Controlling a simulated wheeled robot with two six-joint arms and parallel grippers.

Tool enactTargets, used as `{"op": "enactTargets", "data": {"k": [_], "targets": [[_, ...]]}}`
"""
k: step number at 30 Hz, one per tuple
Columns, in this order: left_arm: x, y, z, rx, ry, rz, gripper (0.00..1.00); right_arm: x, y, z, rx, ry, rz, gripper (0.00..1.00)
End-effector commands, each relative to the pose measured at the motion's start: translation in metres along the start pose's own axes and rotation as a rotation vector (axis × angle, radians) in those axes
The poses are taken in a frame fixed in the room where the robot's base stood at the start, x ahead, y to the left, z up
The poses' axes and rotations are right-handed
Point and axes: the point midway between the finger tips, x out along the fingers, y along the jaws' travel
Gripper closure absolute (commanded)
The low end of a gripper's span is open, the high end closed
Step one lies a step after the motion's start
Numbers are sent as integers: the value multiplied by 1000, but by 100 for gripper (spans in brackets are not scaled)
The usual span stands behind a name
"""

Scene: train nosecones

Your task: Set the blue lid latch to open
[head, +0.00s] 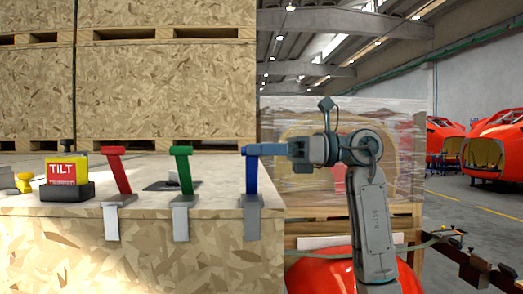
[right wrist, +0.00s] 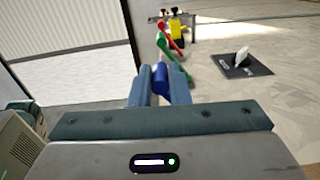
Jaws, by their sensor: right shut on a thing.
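The blue lid latch (head: 251,172) is at the right end of the crate's front edge. Its lever stands nearly upright above a grey metal bracket (head: 252,215). My right gripper (head: 262,150) reaches in from the right and is shut on the top of the blue lever. In the right wrist view the blue handle (right wrist: 161,78) sits between the two fingers (right wrist: 159,88). The lever's lower part is hidden in that view. My left gripper is in neither view.
A green latch (head: 183,170) and a red latch (head: 117,172) stand to the left on the same crate edge (head: 150,250). A yellow tilt indicator (head: 67,176) is further left. Large wooden crates (head: 165,90) rise behind. Red nosecones (head: 495,145) stand at far right.

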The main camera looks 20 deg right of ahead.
Motion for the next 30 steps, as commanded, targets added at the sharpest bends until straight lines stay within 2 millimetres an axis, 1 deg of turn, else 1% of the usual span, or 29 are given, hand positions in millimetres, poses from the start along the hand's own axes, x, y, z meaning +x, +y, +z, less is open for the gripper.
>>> {"op": "enactTargets", "data": {"k": [7,8,9,10,11,19,22,26,30], "targets": [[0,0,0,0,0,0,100,0,-1,-1,1,1,-2,100],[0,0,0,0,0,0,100,0,-1,-1,1,1,-2,78],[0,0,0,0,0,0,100,0,-1,-1,1,1,-2,70],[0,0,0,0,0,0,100,0,-1,-1,1,1,-2,64],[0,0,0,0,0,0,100,0,-1,-1,1,1,-2,62],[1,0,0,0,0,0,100,-1,-1,-1,0,1,-1,62],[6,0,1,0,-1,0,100,-8,-1,-3,0,2,-3,62],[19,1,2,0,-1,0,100,-29,-2,-6,0,2,-7,62],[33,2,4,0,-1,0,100,-58,-2,-6,1,1,-7,62]]}}
